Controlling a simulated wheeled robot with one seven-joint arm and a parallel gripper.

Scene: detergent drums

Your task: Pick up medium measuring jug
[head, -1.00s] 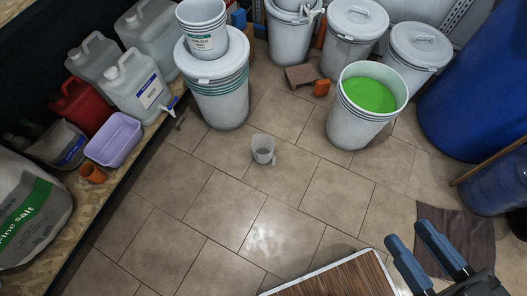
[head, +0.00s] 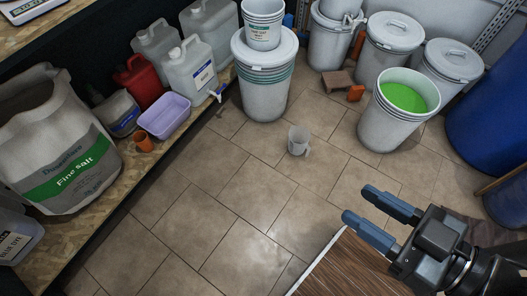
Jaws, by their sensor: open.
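The measuring jug (head: 298,141) is a small, translucent whitish jug standing upright on the tiled floor near the middle of the head view. Its handle is on its right side. My gripper (head: 356,205) is at the lower right, with two blue fingers apart and nothing between them. It is well apart from the jug, to its right and nearer to me.
A wooden board (head: 345,268) lies below my gripper. A drum with green contents (head: 385,125) stands right of the jug, and a lidded drum (head: 263,95) stands behind it. A low shelf (head: 150,165) holds canisters and a lilac tub (head: 165,116). The floor around the jug is clear.

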